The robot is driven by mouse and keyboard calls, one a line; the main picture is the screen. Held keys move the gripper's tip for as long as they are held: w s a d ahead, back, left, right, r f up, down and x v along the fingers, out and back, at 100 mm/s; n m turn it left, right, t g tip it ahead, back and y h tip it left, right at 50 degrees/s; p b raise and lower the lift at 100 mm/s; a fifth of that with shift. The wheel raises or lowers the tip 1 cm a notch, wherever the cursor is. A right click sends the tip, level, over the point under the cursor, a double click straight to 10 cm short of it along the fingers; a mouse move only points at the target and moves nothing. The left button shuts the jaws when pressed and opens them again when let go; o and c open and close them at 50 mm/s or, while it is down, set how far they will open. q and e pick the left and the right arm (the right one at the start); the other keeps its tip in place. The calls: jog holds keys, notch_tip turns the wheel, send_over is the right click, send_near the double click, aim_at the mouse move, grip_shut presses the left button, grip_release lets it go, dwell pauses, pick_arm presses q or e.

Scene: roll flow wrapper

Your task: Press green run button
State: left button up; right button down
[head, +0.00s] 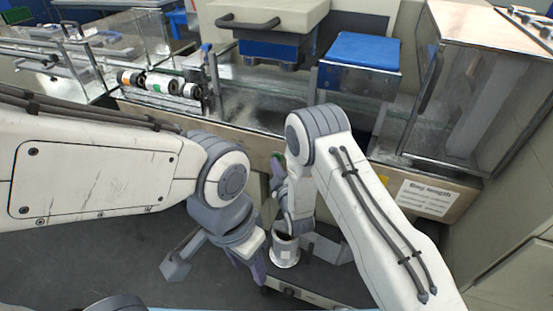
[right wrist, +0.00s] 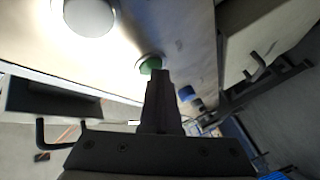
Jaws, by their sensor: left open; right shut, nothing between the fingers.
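The green button (right wrist: 150,65) sits in a pale ring on a light metal panel in the right wrist view. A small bit of green (head: 277,158) shows beside my right gripper in the head view. My right gripper (right wrist: 158,76) is shut and empty, its fingertips in front of the button and hiding its lower right part. I cannot tell whether they touch it. In the head view the right gripper (head: 279,170) is partly hidden by its own arm. My left gripper (head: 214,266) is open and empty, low over the floor, away from the button.
A large white round part (right wrist: 90,14) and a blue knob (right wrist: 187,93) are on the panel near the green button. A pale cylinder (head: 285,252) stands below my right gripper. The machine's front panel carries a bag length label (head: 427,197).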

jog(key=shift+s+a, duration=0.3)
jog(key=shift+s, duration=0.5)
jog(key=s, duration=0.1)
jog(key=s+a, duration=0.1)
jog(key=s, duration=0.2)
jog(key=shift+s+a+p, duration=0.3)
jog(key=shift+a, duration=0.1)
dwell(0.6)
